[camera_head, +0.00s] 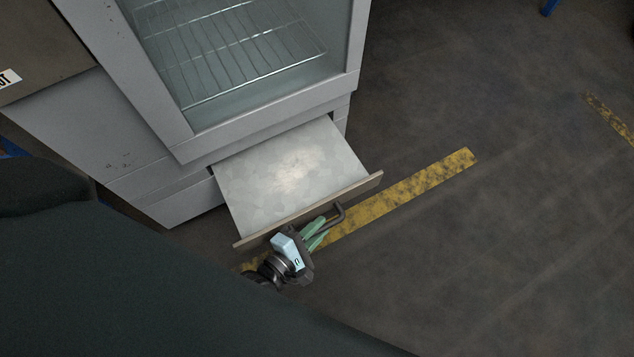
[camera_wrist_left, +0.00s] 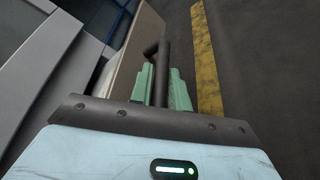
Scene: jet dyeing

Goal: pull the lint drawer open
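The lint drawer (camera_head: 285,175) sticks well out of the base of the grey machine, and its pale, mottled inside shows from above. Its front panel (camera_head: 310,208) carries a dark bar handle (camera_head: 338,215). My left gripper (camera_head: 317,232) is at the handle, outside the front panel. In the left wrist view, the handle (camera_wrist_left: 162,55) runs between the two green fingers of the gripper (camera_wrist_left: 162,88), which are closed about it. My right gripper is not in view.
The grey machine (camera_head: 185,145) has a glass window with a wire rack (camera_head: 235,50) above the drawer. A worn yellow floor stripe (camera_head: 410,190) runs beside and under the drawer front. The dark floor (camera_head: 480,260) to the right is clear.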

